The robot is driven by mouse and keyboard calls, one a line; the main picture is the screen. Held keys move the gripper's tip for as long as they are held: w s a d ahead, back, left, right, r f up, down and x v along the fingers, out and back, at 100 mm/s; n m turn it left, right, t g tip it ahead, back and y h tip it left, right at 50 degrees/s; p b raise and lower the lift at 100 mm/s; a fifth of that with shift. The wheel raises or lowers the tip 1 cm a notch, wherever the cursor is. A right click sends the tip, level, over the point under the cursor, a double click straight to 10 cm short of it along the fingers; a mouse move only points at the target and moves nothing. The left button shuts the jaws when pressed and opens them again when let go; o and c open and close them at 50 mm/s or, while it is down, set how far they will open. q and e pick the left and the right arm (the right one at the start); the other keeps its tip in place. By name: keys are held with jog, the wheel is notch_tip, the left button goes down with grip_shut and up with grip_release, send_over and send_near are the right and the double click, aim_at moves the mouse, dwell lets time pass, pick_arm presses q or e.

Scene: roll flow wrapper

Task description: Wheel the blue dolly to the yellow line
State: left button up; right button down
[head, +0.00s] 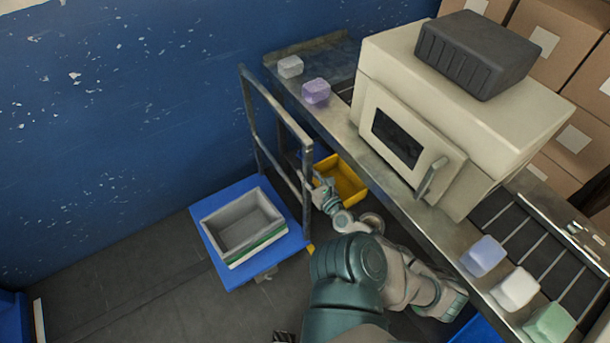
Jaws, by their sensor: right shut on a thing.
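The blue dolly (213,222) stands on the dark floor near the blue wall, with an upright grey tube handle (277,112) on its right side. A grey bin (243,222) sits on its deck, on top of a green and white layer. My right gripper (316,187) is shut on the near post of the handle; its fingers are small and partly hidden. No clear yellow line shows.
A conveyor table with a cream wrapper machine (445,105) runs along the right, carrying several wrapped blocks. A yellow bin (341,180) sits beside the dolly handle, by the table. The blue wall (120,110) bounds the far side. Floor left and in front of the dolly is clear.

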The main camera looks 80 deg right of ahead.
jog(key=c, duration=0.9)
grip_release()
jog(key=shift+s+d, duration=0.15)
jog(key=shift+s, duration=0.2)
jog(key=v, duration=1.2)
jog(key=shift+w+f, duration=0.1)
